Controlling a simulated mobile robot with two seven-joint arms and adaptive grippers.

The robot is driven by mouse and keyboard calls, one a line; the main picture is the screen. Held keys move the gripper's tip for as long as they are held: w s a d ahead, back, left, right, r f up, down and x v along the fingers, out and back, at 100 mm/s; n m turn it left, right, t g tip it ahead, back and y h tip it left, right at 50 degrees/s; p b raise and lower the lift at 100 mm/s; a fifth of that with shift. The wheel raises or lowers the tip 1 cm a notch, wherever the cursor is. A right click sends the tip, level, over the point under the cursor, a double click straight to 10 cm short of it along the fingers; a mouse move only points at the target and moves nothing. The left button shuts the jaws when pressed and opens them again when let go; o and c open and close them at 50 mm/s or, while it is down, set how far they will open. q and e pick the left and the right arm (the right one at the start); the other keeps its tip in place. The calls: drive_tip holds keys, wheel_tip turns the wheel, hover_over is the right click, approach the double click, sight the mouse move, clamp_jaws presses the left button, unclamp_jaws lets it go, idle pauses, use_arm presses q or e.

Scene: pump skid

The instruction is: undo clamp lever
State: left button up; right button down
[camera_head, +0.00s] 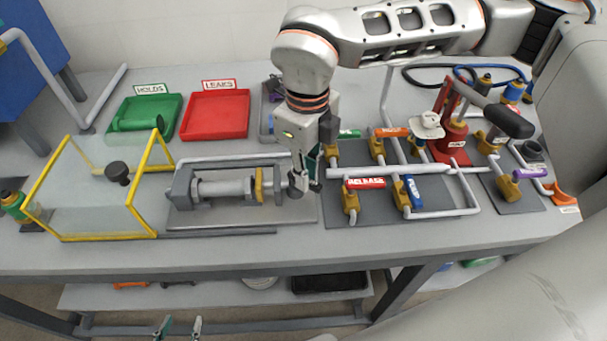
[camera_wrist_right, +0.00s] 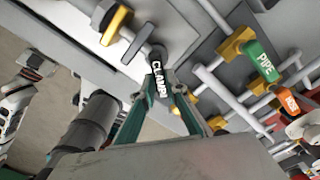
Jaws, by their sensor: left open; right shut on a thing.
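The clamp lever (camera_wrist_right: 158,80) is black with a white CLAMP label. In the right wrist view it stands between the fingertips of my right gripper (camera_wrist_right: 168,92), which is shut on it. In the head view my right gripper (camera_head: 308,183) is at the right end of the grey clamp fixture (camera_head: 182,187) and hides most of the lever. The fixture holds a grey cylinder (camera_head: 222,189) with a yellow ring (camera_head: 259,185). My left gripper (camera_head: 178,328) is open and empty, low at the picture's bottom, in front of the table edge.
A yellow-framed clear guard (camera_head: 98,188) stands left of the fixture. Red RELEASE (camera_head: 364,183) and blue (camera_head: 413,190) valve handles and pipes lie close to the right. Green HOLDS (camera_head: 145,117) and red LEAKS (camera_head: 215,114) trays are behind. The front table strip is clear.

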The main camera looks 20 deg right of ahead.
drive_tip(key=n, duration=0.4)
drive_tip(key=shift+w+d, duration=0.4)
drive_tip(key=shift+w+d+n+p, duration=0.1)
drive_tip(key=shift+w+n+p, duration=0.05)
drive_tip(key=shift+n, duration=0.7)
drive_tip(key=shift+w+d+n+p, duration=0.1)
drive_tip(key=shift+w+n+p, duration=0.05)
drive_tip(key=shift+n, duration=0.7)
drive_tip(key=c, duration=2.3)
unclamp_jaws()
drive_tip(key=shift+r, duration=0.15)
wheel_tip(320, 180, up, 12)
